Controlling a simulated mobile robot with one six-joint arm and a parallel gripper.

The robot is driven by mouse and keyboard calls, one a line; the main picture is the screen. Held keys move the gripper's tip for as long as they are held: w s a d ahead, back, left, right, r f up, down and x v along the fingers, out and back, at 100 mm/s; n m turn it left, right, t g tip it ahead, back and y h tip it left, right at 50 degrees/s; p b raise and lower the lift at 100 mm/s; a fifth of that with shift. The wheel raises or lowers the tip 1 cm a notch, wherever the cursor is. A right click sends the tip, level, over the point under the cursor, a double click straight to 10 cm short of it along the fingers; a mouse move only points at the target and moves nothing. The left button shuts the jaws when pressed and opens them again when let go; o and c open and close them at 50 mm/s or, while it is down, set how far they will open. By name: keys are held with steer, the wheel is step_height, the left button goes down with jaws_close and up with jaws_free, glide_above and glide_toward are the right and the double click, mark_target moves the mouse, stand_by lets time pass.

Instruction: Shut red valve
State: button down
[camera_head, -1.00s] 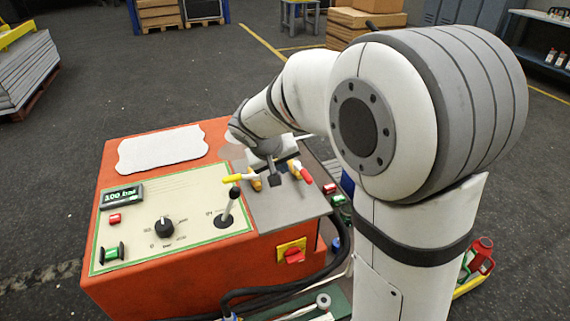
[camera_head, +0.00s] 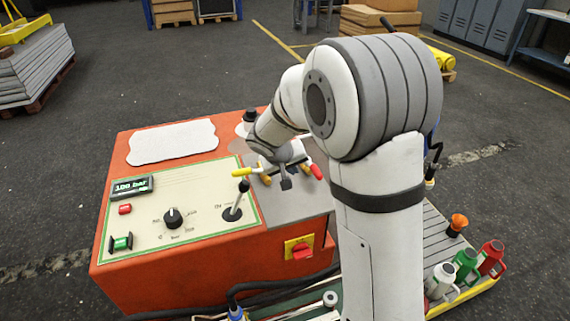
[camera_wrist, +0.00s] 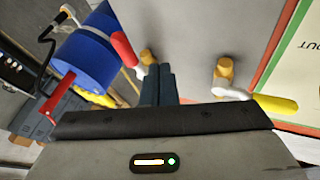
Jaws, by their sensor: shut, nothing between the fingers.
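The red valve handle (camera_head: 316,171) stands on a brass fitting at the right of the grey plate on the orange machine. In the wrist view the red handle (camera_wrist: 124,49) is left of my fingers, slanting up and left from its brass fitting (camera_wrist: 147,57). My gripper (camera_head: 286,184) is shut and empty, pointing down between the two valves. Its fingers (camera_wrist: 162,88) are very close to the red valve's white lever end; I cannot tell whether they touch. The yellow valve handle (camera_head: 243,173) is on the left, and it also shows in the wrist view (camera_wrist: 275,103).
A black-knobbed lever (camera_head: 238,200) stands left of my gripper. A red switch (camera_head: 302,252) is on the machine's front. A blue cylinder (camera_wrist: 86,50) lies beyond the red handle in the wrist view. Several bottles, including a red one (camera_head: 490,259), stand at the right.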

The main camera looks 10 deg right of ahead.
mark_target(313, 168)
steer(key=x, duration=0.3)
steer(key=shift+d+f, duration=0.1)
steer(key=shift+d, duration=0.2)
steer(key=shift+w+d+f, duration=0.1)
steer(key=shift+w+d, duration=0.05)
steer(key=shift+d, duration=0.45)
steer(key=shift+w+d, duration=0.1)
steer(key=shift+d, duration=0.45)
steer(key=shift+w+d+f, duration=0.1)
steer(key=shift+d+f, duration=0.05)
steer(key=shift+d, duration=0.3)
